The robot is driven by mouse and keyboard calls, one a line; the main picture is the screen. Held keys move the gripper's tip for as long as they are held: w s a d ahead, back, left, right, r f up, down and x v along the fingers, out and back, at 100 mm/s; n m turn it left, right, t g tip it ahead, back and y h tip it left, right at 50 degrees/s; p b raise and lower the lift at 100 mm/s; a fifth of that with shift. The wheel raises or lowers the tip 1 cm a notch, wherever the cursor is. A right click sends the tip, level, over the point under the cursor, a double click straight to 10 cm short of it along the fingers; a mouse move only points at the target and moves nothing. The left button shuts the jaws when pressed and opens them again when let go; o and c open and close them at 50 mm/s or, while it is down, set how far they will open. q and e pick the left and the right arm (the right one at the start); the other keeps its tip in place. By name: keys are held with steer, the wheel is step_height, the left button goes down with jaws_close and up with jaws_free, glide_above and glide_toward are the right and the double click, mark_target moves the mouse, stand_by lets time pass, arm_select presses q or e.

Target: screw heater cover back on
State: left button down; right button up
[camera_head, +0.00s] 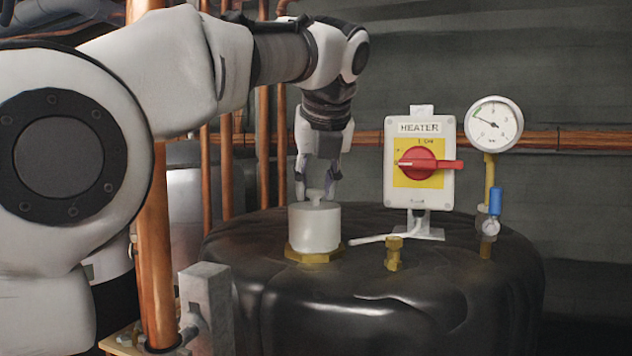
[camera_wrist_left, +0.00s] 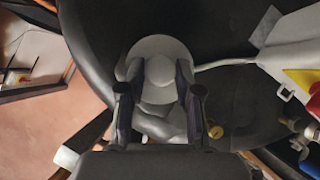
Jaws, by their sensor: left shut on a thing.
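The heater cover (camera_head: 314,228) is a pale grey cylinder with a small knob on top. It stands upright on a brass hex fitting (camera_head: 314,254) on top of the black tank. My left gripper (camera_head: 316,192) points down from above with its fingers on either side of the knob, shut on it. In the left wrist view the cover (camera_wrist_left: 150,50) lies between the two fingers (camera_wrist_left: 154,95), its round knob in the middle. How far the cover is threaded onto the fitting cannot be told. My right gripper is not in view.
The black tank (camera_head: 400,300) fills the lower middle. A heater switch box (camera_head: 419,190) with a red knob, a pressure gauge (camera_head: 494,124) with a blue-handled valve (camera_head: 495,201), and a small brass fitting (camera_head: 393,252) stand right of the cover. Copper pipes (camera_head: 155,250) run upright at left.

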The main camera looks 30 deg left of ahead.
arm_select(q)
steer(key=shift+f, duration=0.25)
stand_by(0.3)
steer(key=c, duration=0.7)
jaws_free()
steer(key=shift+r, duration=0.1)
